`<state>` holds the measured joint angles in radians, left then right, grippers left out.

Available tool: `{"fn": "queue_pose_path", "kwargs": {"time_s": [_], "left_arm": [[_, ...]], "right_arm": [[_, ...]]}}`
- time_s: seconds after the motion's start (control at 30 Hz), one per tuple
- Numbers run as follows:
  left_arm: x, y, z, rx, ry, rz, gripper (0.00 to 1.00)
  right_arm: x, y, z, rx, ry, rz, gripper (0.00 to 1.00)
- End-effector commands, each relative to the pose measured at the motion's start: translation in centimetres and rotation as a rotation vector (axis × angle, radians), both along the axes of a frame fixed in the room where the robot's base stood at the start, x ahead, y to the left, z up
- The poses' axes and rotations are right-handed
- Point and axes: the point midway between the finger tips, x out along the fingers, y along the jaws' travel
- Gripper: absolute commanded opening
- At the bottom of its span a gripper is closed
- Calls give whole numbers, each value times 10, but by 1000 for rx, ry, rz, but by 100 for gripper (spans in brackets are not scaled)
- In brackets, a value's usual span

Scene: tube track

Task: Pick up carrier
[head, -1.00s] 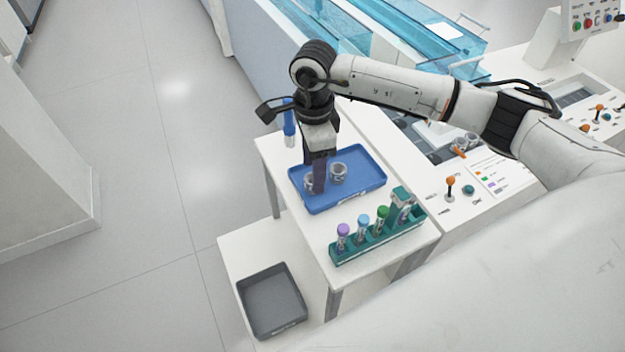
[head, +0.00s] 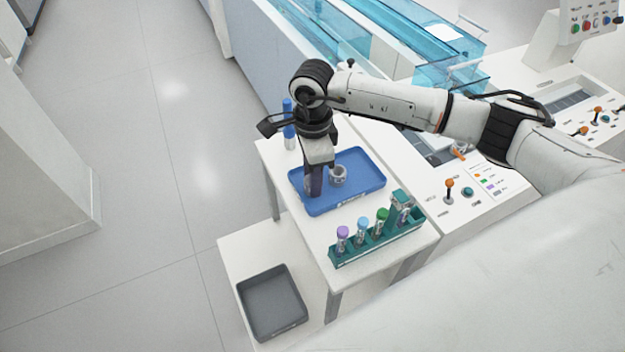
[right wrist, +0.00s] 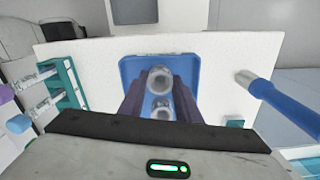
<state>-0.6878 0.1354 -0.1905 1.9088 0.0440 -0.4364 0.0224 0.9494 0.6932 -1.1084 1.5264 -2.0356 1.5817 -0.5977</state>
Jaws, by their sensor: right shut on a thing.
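Two small grey ring-shaped carriers are in a blue tray on the white table. One carrier (head: 338,174) stands free near the tray's middle; it also shows at the far side in the right wrist view (right wrist: 160,78). My right gripper (head: 314,187) points down into the tray's left part. Its dark fingers are shut on the other carrier (right wrist: 161,110), seen between them in the right wrist view. The fingers mostly hide that carrier in the head view. Whether it is clear of the tray floor I cannot tell. My left gripper is not in view.
The blue tray's (head: 365,191) low rim surrounds the carriers. A green rack (head: 345,258) with several capped tubes stands at the table's front. A blue-capped tube (head: 289,122) stands behind my gripper. A grey bin (head: 270,300) sits on a lower shelf. A control panel lies right.

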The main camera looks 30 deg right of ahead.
Motion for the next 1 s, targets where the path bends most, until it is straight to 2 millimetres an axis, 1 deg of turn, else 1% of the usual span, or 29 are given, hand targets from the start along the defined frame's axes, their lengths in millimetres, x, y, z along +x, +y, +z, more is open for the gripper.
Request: {"fn": "queue_pose_path", "kwargs": {"time_s": [0.07,0.17,0.4,0.5,0.7,1.0], "left_arm": [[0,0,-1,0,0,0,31],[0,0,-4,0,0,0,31],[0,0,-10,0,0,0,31],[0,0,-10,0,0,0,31],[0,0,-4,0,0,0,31],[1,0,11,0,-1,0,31]], "right_arm": [[1,0,8,2,-4,0,18],[2,0,25,1,-8,1,18],[2,0,73,1,-7,0,18],[1,0,88,1,-5,0,18],[1,0,110,0,-3,-1,18],[1,0,135,0,-2,-1,18]]}}
